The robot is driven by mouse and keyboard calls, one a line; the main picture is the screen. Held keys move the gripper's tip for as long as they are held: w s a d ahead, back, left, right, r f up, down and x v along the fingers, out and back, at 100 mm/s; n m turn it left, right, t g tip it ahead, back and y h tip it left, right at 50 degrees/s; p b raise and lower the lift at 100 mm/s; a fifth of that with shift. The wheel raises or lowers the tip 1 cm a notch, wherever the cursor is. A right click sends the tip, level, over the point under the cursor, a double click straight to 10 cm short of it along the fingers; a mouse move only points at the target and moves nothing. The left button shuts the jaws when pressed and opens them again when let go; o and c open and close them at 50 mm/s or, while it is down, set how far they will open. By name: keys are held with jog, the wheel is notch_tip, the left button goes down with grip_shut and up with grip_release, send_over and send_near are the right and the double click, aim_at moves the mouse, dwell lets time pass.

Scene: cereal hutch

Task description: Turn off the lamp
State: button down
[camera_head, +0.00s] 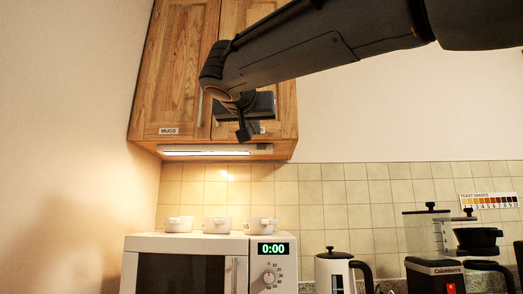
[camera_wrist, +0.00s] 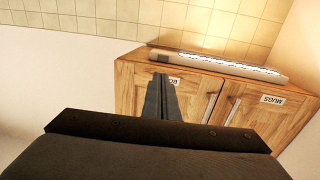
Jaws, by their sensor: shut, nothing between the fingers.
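The lamp (camera_head: 205,152) is a thin pale bar under the wall cabinet, and it glows, lighting the tiles below. It also shows in the wrist view as a bright strip (camera_wrist: 225,66) along the cabinet's edge, with a small dark part near its left end. My gripper (camera_head: 243,134) is shut and empty in front of the right cabinet door, a little above the lamp's right end in the head view. In the wrist view its fingers (camera_wrist: 161,84) point toward the lamp's left end. I see a gap of picture between fingertips and lamp; true distance is unclear.
The wooden cabinet (camera_head: 168,100) has two doors with handles. Below stand a white microwave (camera_head: 140,243) with three white cups on top, a white kettle (camera_head: 333,272) and a coffee maker (camera_head: 435,275). The space between lamp and cups is free.

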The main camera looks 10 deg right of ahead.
aim_at(263, 147)
jog(key=p+x, duration=0.3)
jog(key=x, duration=1.1)
jog(key=shift+p, duration=0.35)
